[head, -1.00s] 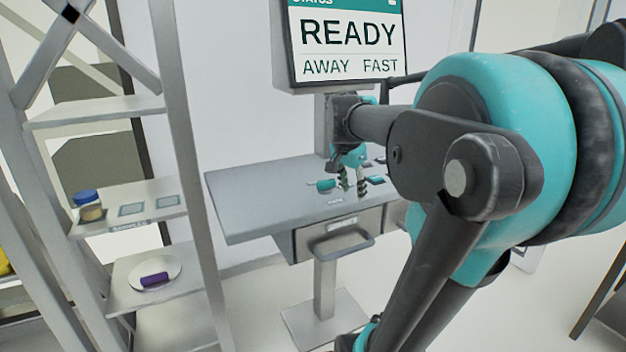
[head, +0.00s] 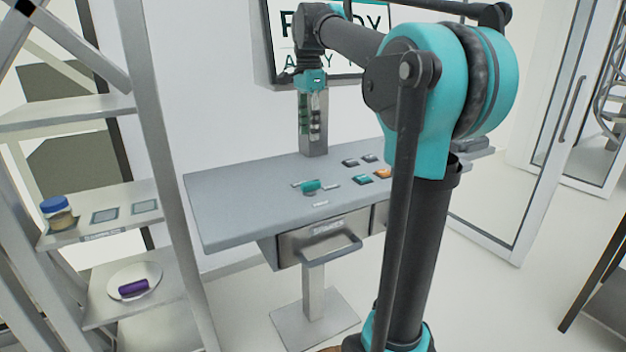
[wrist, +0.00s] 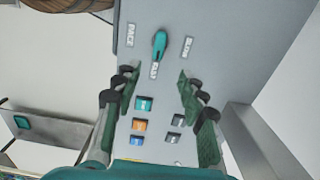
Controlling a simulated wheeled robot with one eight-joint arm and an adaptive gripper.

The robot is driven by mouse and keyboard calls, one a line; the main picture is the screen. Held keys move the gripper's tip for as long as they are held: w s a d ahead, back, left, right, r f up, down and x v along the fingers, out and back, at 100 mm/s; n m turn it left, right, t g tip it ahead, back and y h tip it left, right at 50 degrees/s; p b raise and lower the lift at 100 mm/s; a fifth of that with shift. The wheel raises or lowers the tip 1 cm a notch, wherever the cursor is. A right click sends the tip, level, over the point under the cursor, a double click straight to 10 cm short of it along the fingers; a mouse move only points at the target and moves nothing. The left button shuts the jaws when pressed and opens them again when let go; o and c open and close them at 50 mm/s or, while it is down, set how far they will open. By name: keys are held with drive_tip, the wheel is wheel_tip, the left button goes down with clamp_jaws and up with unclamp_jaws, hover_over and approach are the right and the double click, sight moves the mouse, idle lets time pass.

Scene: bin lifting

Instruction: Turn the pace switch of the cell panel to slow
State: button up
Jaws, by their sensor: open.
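The cell panel is a grey desk (head: 235,195) with small controls on its top. The pace switch is a teal knob (head: 311,186); it also shows in the wrist view (wrist: 159,46), beside the label PACE. Its lower end lies at the label FAST (wrist: 154,70); the label SLOW (wrist: 190,48) is to its right. My gripper (head: 314,128) points down, raised above the panel, apart from the switch. In the wrist view its open, empty fingers (wrist: 157,88) stand either side of the picture below the switch. The status display (head: 290,50) is partly hidden by my arm.
Teal, orange, blue and grey buttons (wrist: 138,125) are near the switch. A drawer with a handle (head: 330,248) is under the desk. A shelf rack (head: 185,200) at left holds a blue-lidded jar (head: 58,213) and a purple cylinder (head: 133,289) on a white plate. A glass door (head: 520,150) is at right.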

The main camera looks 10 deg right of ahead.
sight(310, 182)
wheel_tip(310, 182, down, 16)
drive_tip(key=shift+r, duration=0.1)
idle(0.4)
clamp_jaws()
